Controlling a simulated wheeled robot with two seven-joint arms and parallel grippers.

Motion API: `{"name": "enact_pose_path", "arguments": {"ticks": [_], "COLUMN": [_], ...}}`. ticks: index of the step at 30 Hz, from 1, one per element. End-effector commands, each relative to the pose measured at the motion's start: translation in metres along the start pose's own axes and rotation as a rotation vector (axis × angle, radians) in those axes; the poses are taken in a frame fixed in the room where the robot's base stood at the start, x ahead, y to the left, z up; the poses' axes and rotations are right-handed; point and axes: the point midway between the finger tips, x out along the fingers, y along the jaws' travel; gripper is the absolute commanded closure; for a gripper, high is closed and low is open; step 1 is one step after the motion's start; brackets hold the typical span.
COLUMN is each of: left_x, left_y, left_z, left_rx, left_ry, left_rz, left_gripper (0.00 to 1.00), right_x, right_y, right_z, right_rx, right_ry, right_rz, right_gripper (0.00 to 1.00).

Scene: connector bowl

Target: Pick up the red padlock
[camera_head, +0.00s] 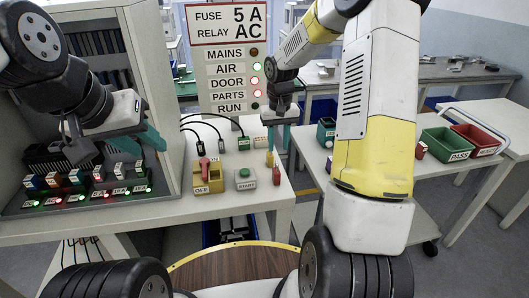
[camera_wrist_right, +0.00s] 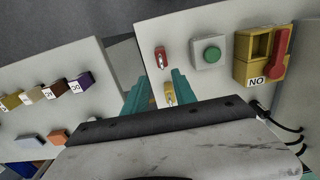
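The red padlock (camera_head: 276,175) stands near the front right edge of the white table in the head view. It also shows in the right wrist view (camera_wrist_right: 161,59), beyond the fingertips. A yellow padlock (camera_head: 269,158) stands just behind it and shows between the fingers in the wrist view (camera_wrist_right: 170,94). My right gripper (camera_head: 279,142) is open and empty, pointing down above and slightly behind the padlocks, touching neither as far as I can tell. My left gripper (camera_head: 155,138) hangs in front of the panel cabinet at the left; its finger gap is not clear.
A yellow OFF switch box (camera_head: 208,178) with a red lever and a green START button (camera_head: 245,178) stand left of the padlocks. Cables and small connectors lie behind. The cabinet (camera_head: 165,120) is at left. Green (camera_head: 445,144) and red (camera_head: 478,139) bins stand far right.

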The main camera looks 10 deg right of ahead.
Motion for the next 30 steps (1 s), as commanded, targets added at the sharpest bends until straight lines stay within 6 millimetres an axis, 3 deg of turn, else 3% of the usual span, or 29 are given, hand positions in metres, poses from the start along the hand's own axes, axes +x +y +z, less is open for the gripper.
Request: {"name": "enact_pose_path", "arguments": {"ticks": [18,26,27,30], "left_x": [0.0,0.0,0.0,0.0], "left_y": [0.0,0.0,0.0,0.0], "left_z": [0.0,0.0,0.0,0.0], "left_rx": [0.0,0.0,0.0,0.0], "left_ry": [0.0,0.0,0.0,0.0], "left_rz": [0.0,0.0,0.0,0.0], "left_gripper": [0.64,0.64,0.64,0.64], "right_x": [0.075,0.079,0.079,0.079], "right_y": [-0.004,-0.004,-0.004,-0.004], "right_z": [0.007,0.007,0.007,0.007], "right_rx": [0.0,0.001,0.001,0.001], "right_ry": [-0.004,-0.002,-0.002,-0.002], "right_rz": [-0.001,-0.001,-0.001,-0.001], "right_gripper": [0.67,0.67,0.69,0.89]}}
